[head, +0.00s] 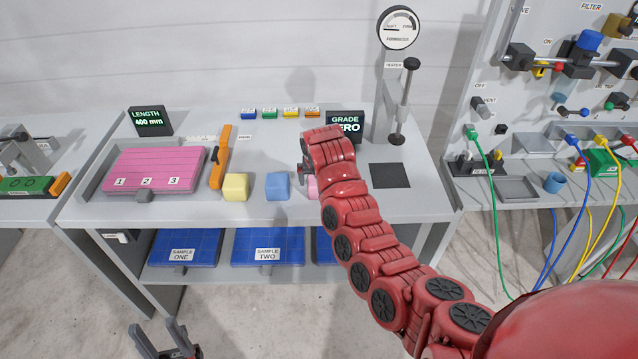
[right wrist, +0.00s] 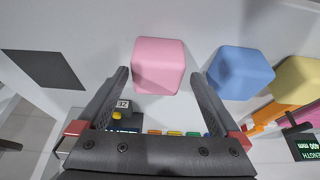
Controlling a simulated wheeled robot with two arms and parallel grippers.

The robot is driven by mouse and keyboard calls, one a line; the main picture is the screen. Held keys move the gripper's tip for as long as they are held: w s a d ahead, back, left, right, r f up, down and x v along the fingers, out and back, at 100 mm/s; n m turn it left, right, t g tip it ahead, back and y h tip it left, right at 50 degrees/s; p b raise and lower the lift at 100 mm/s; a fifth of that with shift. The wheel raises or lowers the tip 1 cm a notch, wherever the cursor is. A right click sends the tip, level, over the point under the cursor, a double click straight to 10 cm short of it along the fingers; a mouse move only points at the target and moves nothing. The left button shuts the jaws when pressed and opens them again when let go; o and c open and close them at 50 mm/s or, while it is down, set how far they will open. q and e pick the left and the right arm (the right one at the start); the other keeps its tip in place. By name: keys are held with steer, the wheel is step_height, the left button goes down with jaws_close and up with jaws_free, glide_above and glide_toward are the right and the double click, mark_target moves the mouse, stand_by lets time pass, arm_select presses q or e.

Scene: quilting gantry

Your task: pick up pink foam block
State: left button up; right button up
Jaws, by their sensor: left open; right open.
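The pink foam block (right wrist: 158,65) stands on the grey bench top. In the head view it is mostly hidden behind my right arm, with only a sliver (head: 312,188) showing. My right gripper (head: 305,172) is open and empty above it. In the right wrist view its two fingers point toward the block, which sits just beyond and between the fingertips; I see no contact. My left gripper (head: 160,338) is open and empty at the bottom left of the head view, low in front of the bench.
A blue block (head: 277,186) stands beside the pink one, with a yellow block (head: 235,187) further left. The tester stand (head: 393,115) rises at the back right, near a dark square pad (head: 389,175). A pink slab (head: 150,167) lies at left beside an orange handle (head: 220,157).

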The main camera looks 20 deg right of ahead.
steer(key=shift+w+d+f+p, duration=0.25)
steer(key=shift+w+f+p, duration=0.1)
steer(key=shift+f+p, duration=0.25)
steer(key=shift+w+d+f+p, duration=0.2)
steer(key=shift+w+f+p, duration=0.15)
steer(key=shift+f+p, duration=0.1)
steer(key=shift+x, duration=1.4)
steer(key=shift+c, duration=0.3)
steer(key=c, duration=1)
